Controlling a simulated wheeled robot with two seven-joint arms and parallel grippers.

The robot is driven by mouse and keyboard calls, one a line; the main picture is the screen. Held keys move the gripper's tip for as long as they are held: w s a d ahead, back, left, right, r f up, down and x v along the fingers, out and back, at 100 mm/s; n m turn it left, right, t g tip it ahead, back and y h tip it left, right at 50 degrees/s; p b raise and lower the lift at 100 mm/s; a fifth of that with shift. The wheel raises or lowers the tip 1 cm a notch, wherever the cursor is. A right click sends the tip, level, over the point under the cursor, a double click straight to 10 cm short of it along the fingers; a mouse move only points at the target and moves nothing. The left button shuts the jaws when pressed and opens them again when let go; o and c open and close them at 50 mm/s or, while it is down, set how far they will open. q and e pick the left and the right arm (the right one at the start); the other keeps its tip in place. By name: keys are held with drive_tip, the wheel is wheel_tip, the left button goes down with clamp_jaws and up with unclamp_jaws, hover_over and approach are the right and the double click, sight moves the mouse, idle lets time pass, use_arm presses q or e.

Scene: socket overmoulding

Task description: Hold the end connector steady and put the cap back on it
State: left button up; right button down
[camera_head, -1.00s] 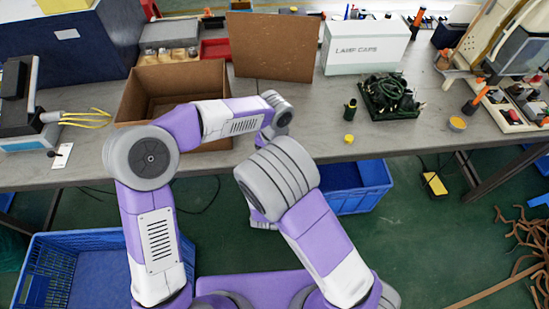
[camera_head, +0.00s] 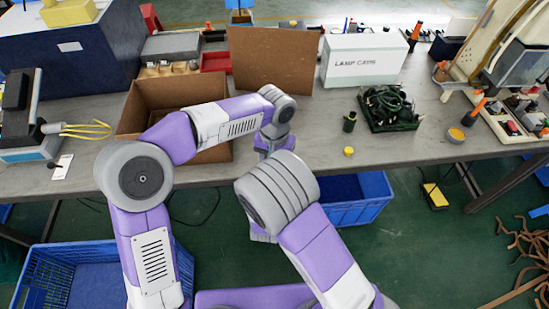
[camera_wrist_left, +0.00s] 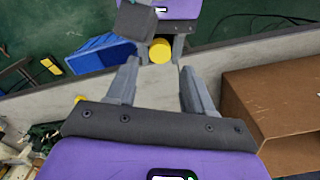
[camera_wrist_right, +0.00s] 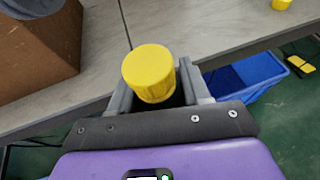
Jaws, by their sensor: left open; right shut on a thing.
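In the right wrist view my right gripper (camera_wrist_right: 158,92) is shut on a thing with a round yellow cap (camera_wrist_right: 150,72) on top. A dark part shows below the cap, mostly hidden by the fingers; I cannot tell how the cap sits on it. In the left wrist view my left gripper (camera_wrist_left: 160,85) is open and empty. Its fingers point toward the yellow cap (camera_wrist_left: 159,50), which is apart from them, just beyond the fingertips. In the head view my arms hide both grippers' fingers.
Another yellow cap (camera_head: 348,151) lies near the table's front edge, with a dark upright connector (camera_head: 350,122) behind it. A green tray (camera_head: 372,124) of dark cables stands to the right. An open cardboard box (camera_head: 133,112) and a white carton (camera_head: 362,65) are on the table (camera_head: 420,150).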

use_arm(q)
wheel_tip(320, 180, up, 3)
drive_tip(key=n, duration=0.5)
drive_tip(key=shift+f, duration=0.15)
drive_tip(key=shift+f, duration=4)
clamp_jaws()
drive_tip(key=m, duration=0.6)
drive_tip(key=shift+m, duration=0.3)
